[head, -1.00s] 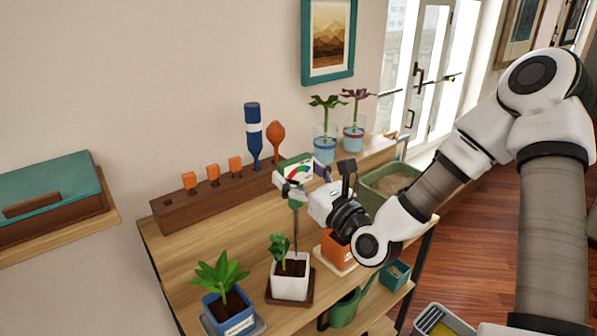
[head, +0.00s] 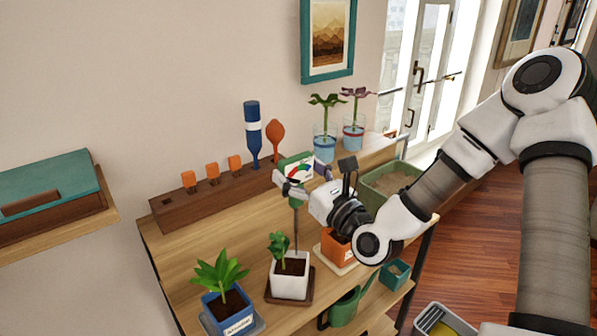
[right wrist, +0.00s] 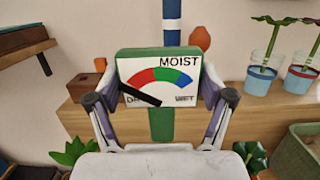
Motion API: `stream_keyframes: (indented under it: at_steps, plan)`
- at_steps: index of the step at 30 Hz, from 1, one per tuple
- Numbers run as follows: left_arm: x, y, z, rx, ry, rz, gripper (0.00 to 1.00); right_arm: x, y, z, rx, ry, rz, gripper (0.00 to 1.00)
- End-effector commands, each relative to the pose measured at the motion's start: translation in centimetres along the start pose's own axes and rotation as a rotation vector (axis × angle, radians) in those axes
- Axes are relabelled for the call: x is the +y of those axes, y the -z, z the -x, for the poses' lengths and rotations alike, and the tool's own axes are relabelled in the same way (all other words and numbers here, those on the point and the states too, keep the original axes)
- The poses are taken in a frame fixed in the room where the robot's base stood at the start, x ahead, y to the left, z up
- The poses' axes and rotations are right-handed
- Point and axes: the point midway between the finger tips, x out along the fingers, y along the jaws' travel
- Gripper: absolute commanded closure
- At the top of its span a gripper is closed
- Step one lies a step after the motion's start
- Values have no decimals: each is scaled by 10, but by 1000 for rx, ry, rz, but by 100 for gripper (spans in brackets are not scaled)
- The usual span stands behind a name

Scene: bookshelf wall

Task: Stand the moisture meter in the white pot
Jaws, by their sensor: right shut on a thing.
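The moisture meter (head: 297,168) has a green body, a dial face and a long thin probe. My right gripper (head: 298,183) is shut on its green body, which shows close up between the fingers (right wrist: 162,112) in the right wrist view, dial facing the camera. The meter is upright, its probe pointing down at the white pot (head: 289,286). The probe's lower end reaches the dark soil beside the small green plant in that pot; I cannot tell how deep it is. The white pot stands on a brown saucer. My left gripper is not in view.
A blue pot (head: 228,314) with a plant stands left of the white pot, an orange pot (head: 336,246) to its right. Behind is a wooden rack (head: 217,196) with orange-topped tools and a blue one. Two glass vases and a green planter (head: 384,184) stand at the back right.

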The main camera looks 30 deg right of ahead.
Motion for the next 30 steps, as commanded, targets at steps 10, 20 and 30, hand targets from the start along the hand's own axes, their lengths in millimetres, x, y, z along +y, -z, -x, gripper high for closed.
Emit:
stream_keyframes:
  at_steps: [10, 20, 30]
  plan:
    - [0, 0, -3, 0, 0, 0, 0, 0, 0, 0, 0, -1, 1, 55]
    - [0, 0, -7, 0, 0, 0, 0, 0, 1, 0, 1, 0, 0, 55]
    - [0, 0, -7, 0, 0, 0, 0, 0, 1, 0, 1, 0, 0, 55]
